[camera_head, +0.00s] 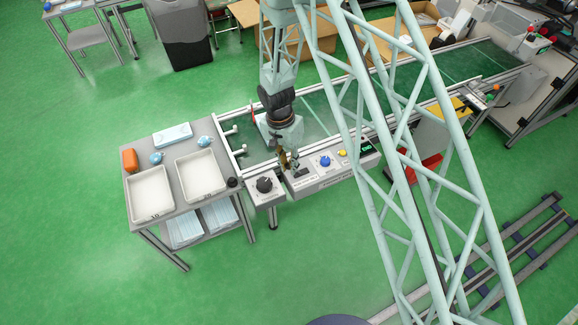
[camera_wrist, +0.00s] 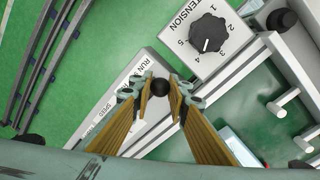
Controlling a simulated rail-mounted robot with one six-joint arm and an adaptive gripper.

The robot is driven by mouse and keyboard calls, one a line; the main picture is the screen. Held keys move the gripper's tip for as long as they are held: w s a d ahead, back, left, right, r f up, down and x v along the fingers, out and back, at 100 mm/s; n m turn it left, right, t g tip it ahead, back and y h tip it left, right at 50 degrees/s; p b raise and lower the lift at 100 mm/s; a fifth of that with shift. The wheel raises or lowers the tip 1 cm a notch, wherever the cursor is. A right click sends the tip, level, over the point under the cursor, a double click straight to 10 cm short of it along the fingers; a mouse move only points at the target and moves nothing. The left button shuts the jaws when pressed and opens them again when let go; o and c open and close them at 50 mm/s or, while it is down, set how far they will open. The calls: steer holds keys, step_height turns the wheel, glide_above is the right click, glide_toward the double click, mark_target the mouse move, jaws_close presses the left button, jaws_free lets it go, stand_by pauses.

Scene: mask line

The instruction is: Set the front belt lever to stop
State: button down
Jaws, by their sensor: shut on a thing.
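The front belt lever shows in the wrist view as a round black knob (camera_wrist: 161,86) seen almost end-on. My gripper (camera_wrist: 158,93) has its two gold-coloured fingers on either side of this knob, closed on it. The word RUN is printed on the light control panel (camera_wrist: 122,108) beside the lever. The STOP marking and the lever's shaft are hidden, so its exact setting cannot be read. In the head view my gripper (camera_head: 288,160) points down at the left part of the front control panel (camera_head: 318,182), covering most of the lever.
A black TENSION dial (camera_wrist: 207,33) sits close beside the lever; in the head view the dial (camera_head: 264,185) is left of it. A blue knob (camera_head: 325,161) and yellow button (camera_head: 342,153) are to the right. The green belt (camera_head: 320,112) runs behind. A table with white trays (camera_head: 151,193) stands left.

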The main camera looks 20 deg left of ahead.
steer(key=shift+w+d+r, duration=0.2)
stand_by(0.4)
steer(key=shift+w+d+r+b, duration=0.3)
steer(key=shift+w+d+b, duration=0.4)
steer(key=shift+b, duration=0.15)
steer(key=shift+w+d+r+b, duration=0.25)
steer(key=shift+w+d+b, duration=0.5)
steer(key=shift+d, duration=0.35)
steer(key=c, duration=2.5)
jaws_free()
steer(key=shift+w+d, duration=0.1)
steer(key=shift+r, duration=0.15)
